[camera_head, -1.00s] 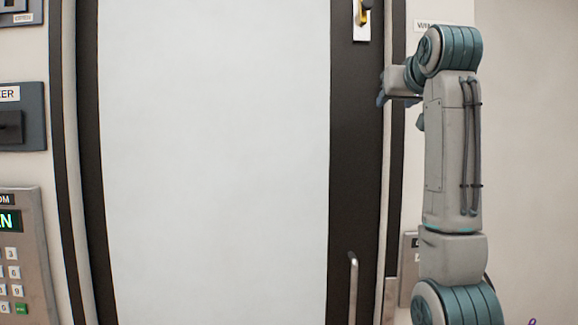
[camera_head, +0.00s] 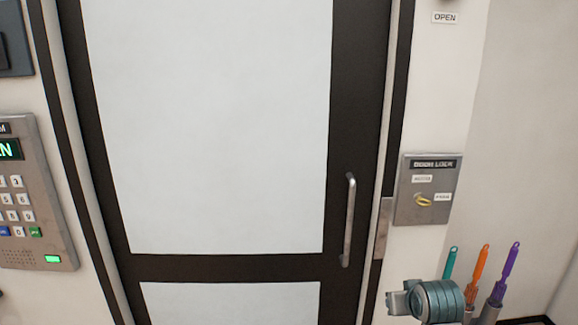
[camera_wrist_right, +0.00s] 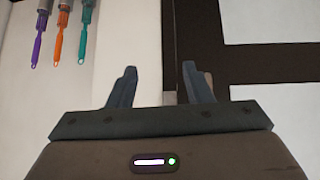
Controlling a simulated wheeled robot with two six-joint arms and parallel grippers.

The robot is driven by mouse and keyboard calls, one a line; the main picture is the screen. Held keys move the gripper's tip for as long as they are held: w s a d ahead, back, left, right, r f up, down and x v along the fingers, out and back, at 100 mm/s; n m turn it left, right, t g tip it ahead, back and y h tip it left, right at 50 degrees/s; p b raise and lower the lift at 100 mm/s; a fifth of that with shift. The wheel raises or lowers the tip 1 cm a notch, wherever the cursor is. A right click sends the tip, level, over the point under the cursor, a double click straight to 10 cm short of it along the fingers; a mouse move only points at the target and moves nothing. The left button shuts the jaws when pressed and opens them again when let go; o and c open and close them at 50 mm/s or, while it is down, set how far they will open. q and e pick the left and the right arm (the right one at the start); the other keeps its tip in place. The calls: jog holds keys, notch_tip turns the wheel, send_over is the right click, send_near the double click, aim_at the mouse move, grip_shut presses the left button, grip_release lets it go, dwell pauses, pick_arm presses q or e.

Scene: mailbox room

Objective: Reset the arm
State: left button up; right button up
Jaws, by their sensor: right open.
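My right gripper (camera_wrist_right: 159,75) is open in the right wrist view, with its two dark fingers apart and nothing between them. In the head view, a grey and teal part of my right arm shows at the bottom edge, below the door lock panel and left of the coloured sticks. The fingers of the right gripper cannot be made out there. My left gripper is in neither view.
A dark-framed door (camera_head: 349,120) with a metal handle (camera_head: 349,220) fills the middle. A DOOR LOCK panel (camera_head: 428,205) with a yellow key is right of it. A keypad (camera_head: 38,235) is at the left. Teal, orange (camera_head: 481,270) and purple sticks stand at lower right.

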jog(key=s+f+g, duration=0.2)
jog(key=s+f, duration=1)
jog(key=s, duration=0.4)
jog(key=s+f+n+g, duration=0.1)
jog(key=s+f+g, duration=0.3)
jog(key=s, duration=1.5)
jog(key=s+d+f+x, duration=0.1)
jog(key=s+x, duration=0.2)
jog(key=x, duration=1.2)
jog(key=s+x, duration=0.4)
jog(key=x, duration=1.1)
jog(key=s+d+f+g, duration=0.1)
jog(key=s+f, duration=1.7)
jog(key=f, duration=0.2)
jog(key=shift+s+d+f, duration=0.25)
